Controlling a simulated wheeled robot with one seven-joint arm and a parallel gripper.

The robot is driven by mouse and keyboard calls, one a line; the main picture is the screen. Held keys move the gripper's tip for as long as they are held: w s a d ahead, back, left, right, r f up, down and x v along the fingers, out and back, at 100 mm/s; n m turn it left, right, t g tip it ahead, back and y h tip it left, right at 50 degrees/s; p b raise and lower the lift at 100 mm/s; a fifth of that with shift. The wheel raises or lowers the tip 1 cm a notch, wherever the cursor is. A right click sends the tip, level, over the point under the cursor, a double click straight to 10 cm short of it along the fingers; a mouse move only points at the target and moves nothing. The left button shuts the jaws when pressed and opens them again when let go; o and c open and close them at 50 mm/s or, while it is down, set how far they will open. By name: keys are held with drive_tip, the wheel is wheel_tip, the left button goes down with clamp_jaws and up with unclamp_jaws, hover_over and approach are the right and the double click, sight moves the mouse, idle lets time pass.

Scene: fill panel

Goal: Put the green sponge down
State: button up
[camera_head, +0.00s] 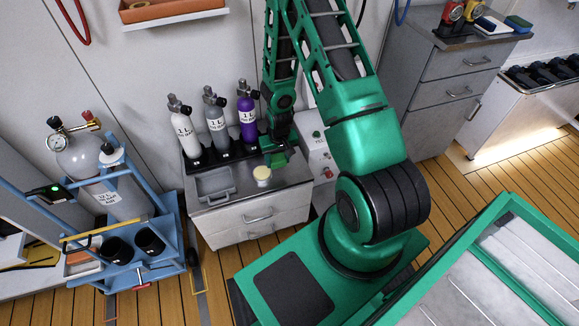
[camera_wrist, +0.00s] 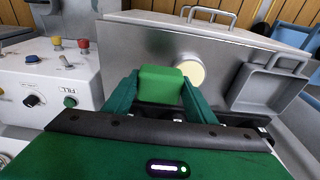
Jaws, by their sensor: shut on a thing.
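A green sponge (camera_wrist: 161,84) sits between the two green fingers of my gripper (camera_wrist: 160,98) in the wrist view; the gripper is shut on it. In the head view my gripper (camera_head: 278,159) is over the back right part of the steel-topped drawer cabinet (camera_head: 250,212), right of the bottles. The sponge is hard to tell from the green fingers there. I cannot tell whether it touches the cabinet top. A round cream-coloured thing (camera_head: 262,175) lies on the cabinet top near the gripper; it also shows behind the sponge in the wrist view (camera_wrist: 190,75).
A grey tray (camera_head: 215,187) lies on the cabinet top's left side. White, grey and purple bottles (camera_head: 247,119) stand in a black rack behind. A white control panel (camera_wrist: 75,92) with knobs and buttons is close beside the gripper. Bare steel shows between tray and cream thing.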

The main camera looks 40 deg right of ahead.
hover_over(290, 170)
wheel_tip(290, 170, down, 3)
drive_tip(key=shift+s+f, duration=0.15)
drive_tip(key=shift+f, duration=2)
drive_tip(key=o, duration=1)
drive_tip(key=shift+o, duration=0.2)
